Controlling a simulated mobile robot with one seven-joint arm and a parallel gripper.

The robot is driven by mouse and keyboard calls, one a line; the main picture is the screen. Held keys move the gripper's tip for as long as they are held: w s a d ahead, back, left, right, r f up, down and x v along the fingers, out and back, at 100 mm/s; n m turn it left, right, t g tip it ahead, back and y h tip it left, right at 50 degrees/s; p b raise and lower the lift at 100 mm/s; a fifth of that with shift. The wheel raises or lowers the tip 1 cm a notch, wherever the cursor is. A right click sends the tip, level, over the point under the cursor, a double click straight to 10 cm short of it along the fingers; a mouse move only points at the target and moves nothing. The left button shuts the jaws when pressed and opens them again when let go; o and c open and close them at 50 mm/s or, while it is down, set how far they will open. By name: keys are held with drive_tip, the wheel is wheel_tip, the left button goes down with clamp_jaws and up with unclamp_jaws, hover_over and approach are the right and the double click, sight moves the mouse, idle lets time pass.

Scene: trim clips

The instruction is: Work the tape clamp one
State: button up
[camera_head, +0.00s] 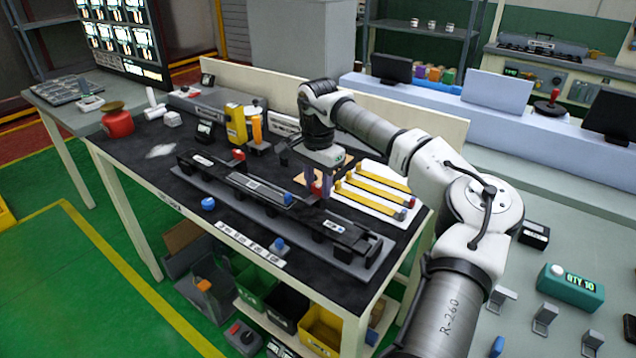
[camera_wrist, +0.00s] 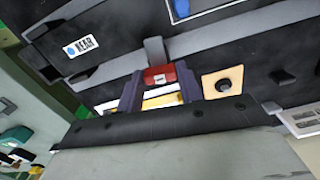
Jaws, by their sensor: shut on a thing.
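My gripper (camera_head: 319,190) reaches down over the dark workbench, at the right part of a long black trim piece (camera_head: 320,219) in a grey fixture. In the wrist view its two purple fingers (camera_wrist: 160,88) stand on either side of a small red block (camera_wrist: 160,75), which seems to be a tape clamp, and are shut on it. The red block also shows at the fingertips in the head view (camera_head: 317,187). A grey bracket shows just beyond it in the wrist view. A blue clamp-like block (camera_head: 288,198) sits on the trim to the left of the gripper. Whether the red block touches the trim is unclear.
A white sheet with yellow strips (camera_head: 376,184) lies right of the gripper. A tan square with a black knob (camera_wrist: 223,84) is close beside the right finger. Blue pieces (camera_head: 208,203) lie in front of the fixture. A yellow bottle-like item (camera_head: 237,125) stands behind it.

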sight(317, 186)
drive_tip(key=m, duration=1.2)
drive_tip(key=shift+b, duration=0.4)
drive_tip(key=shift+m, duration=0.3)
drive_tip(key=o, duration=1)
wheel_tip(317, 186, up, 14)
drive_tip(key=shift+f+b, duration=0.1)
drive_tip(key=shift+b, duration=0.65)
